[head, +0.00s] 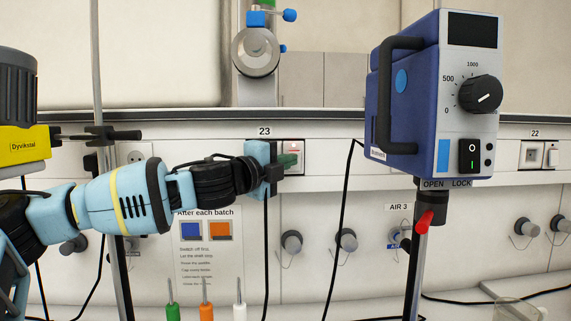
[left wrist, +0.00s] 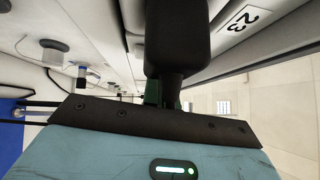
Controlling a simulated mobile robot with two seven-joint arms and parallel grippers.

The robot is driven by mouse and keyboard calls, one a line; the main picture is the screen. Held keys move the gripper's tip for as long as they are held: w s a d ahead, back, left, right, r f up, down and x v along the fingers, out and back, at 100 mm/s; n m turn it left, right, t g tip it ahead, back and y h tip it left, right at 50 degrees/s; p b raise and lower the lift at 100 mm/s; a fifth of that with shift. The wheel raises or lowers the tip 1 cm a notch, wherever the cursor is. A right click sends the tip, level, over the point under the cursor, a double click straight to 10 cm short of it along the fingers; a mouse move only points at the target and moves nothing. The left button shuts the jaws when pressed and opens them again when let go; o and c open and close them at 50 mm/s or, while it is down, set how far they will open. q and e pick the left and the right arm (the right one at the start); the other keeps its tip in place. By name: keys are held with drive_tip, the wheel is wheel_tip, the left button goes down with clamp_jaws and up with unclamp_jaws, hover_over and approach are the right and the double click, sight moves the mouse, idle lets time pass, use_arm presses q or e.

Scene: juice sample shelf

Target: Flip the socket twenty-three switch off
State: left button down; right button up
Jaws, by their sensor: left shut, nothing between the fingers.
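The socket twenty-three panel (head: 292,143) is on the wall rail under the label 23 (head: 264,131). Its switch is at the right end, a pale plate with a reddish part; my fingers hide its lower portion, and I cannot tell its on or off position. My left gripper (head: 288,161) is shut and empty, its green fingertips at the switch's lower part; I cannot tell whether they touch. In the left wrist view the green fingertips (left wrist: 168,96) are largely hidden behind a dark rounded part. The label 23 also shows there (left wrist: 242,20). My right gripper is out of view.
A blue mixer unit (head: 403,95) with a dial and a black switch stands to the right on a pole. Socket 22 (head: 533,155) is far right. A black cable (head: 265,240) hangs below my gripper. A notice (head: 205,255) and screwdriver-like tools (head: 206,300) are below.

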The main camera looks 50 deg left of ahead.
use_arm(q)
drive_tip(key=shift+w+a, duration=0.1)
drive_tip(key=shift+a, duration=0.05)
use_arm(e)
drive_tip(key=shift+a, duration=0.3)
use_arm(q)
drive_tip(key=shift+r, duration=0.1)
drive_tip(key=shift+w+a+g+p, duration=0.15)
drive_tip(key=shift+w+g+p, duration=0.05)
drive_tip(key=shift+g+p, duration=0.15)
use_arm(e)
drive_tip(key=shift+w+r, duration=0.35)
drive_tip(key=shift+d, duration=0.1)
